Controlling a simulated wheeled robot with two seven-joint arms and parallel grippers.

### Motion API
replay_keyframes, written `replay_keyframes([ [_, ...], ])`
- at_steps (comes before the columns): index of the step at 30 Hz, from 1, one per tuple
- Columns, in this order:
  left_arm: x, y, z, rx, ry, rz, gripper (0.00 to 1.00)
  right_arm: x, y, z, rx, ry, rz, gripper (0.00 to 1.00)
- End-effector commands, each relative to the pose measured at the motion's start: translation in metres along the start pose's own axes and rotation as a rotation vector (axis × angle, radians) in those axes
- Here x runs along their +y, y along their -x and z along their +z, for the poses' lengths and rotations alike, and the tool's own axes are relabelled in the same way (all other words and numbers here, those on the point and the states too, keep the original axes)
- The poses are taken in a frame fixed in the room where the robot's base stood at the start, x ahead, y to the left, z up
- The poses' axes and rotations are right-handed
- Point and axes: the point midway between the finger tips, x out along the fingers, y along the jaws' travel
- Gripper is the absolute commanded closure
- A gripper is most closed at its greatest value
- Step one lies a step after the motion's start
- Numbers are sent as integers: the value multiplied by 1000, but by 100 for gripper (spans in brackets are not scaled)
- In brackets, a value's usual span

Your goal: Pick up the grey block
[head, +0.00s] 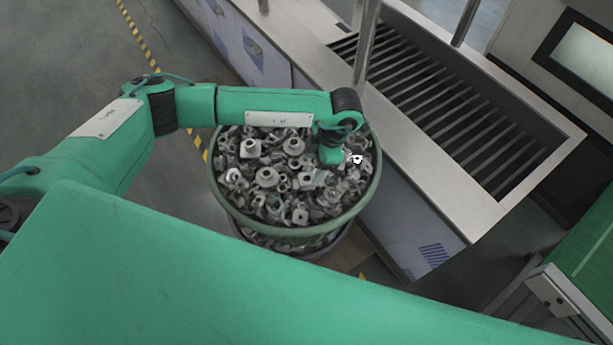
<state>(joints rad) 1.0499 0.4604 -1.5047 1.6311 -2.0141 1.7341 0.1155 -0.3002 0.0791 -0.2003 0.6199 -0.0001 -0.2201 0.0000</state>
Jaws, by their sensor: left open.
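A round green-rimmed bin (213,180) is heaped with grey metal parts (268,178) of mixed shapes, several with holes. I cannot single out one grey block with certainty among them. My left arm reaches in from the left and bends down over the right half of the bin. My left gripper (321,177) points down at the heap, open, and is mostly hidden below the green wrist. I cannot tell whether its fingers touch any part. My right gripper is not in view.
A steel tank bench (420,185) with a slatted opening (440,90) stands close on the bin's right. A metal post (366,45) rises just behind the bin. Yellow-black floor tape (137,30) runs on the left. The grey floor at upper left is clear.

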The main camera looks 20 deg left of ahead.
Motion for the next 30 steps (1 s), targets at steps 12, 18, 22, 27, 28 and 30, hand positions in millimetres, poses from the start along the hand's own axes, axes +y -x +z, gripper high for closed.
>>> replay_keyframes([
  [12,-2,-28,-3,1,0,-3,36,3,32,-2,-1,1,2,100],
  [18,-2,-52,-2,1,0,-3,36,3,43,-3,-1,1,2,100],
  [22,-1,-58,-1,-1,0,-1,36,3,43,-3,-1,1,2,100],
  [27,-1,-58,-1,-2,0,-1,36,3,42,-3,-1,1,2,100],
  [28,-1,-58,-1,-2,0,-1,40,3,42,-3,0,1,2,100],
  [30,-1,-58,-1,-2,0,-1,54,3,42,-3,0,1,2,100],
])
